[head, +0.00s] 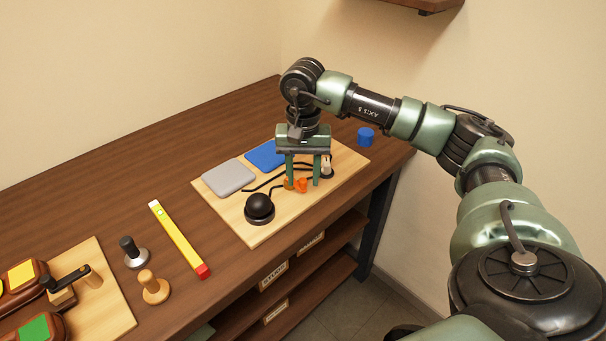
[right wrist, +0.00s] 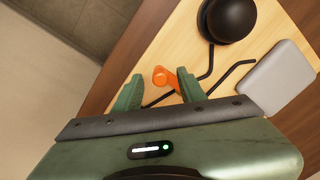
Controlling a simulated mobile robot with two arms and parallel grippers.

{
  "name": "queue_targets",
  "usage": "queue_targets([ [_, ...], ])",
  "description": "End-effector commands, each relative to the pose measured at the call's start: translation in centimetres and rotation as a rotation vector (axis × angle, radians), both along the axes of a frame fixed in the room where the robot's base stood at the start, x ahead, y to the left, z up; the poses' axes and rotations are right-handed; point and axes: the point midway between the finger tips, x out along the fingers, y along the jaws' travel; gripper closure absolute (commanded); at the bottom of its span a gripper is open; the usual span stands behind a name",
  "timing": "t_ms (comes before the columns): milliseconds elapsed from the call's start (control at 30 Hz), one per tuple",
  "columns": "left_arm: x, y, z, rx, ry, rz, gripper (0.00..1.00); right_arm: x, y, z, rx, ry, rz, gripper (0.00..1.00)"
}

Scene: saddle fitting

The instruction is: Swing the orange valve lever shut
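The orange valve lever (head: 302,185) is small and stands on a light wooden board (head: 252,233) in the head view; my right gripper partly hides it. In the right wrist view the lever (right wrist: 164,77) shows between and just beyond the fingertips, with a round end at its left. My right gripper (head: 303,184) points down over the board. Its two green fingers are apart, with the lever in the gap; in the wrist view (right wrist: 160,83) I see no finger closed on it. Whether a finger touches the lever, I cannot tell. My left gripper is not in view.
The board also bears a black ball knob (head: 259,206), a grey pad (head: 229,178), a blue pad (head: 264,155) and thin black rods. A blue cylinder (head: 366,137) stands behind it.

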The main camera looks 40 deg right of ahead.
Motion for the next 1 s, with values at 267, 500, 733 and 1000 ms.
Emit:
queue_targets([
  [267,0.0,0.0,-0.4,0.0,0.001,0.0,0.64,0.1,0.0,2.6,0.0,-0.004,0.0,0.59],
  [500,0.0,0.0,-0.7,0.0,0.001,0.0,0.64,0.1,0.0,6.5,0.001,-0.003,0.0,0.59],
  [733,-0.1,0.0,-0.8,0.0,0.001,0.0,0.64,0.0,0.0,7.8,0.001,-0.001,0.0,0.59],
  [1000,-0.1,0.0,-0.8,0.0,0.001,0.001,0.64,0.0,0.0,7.8,0.0,0.0,0.0,0.59],
])
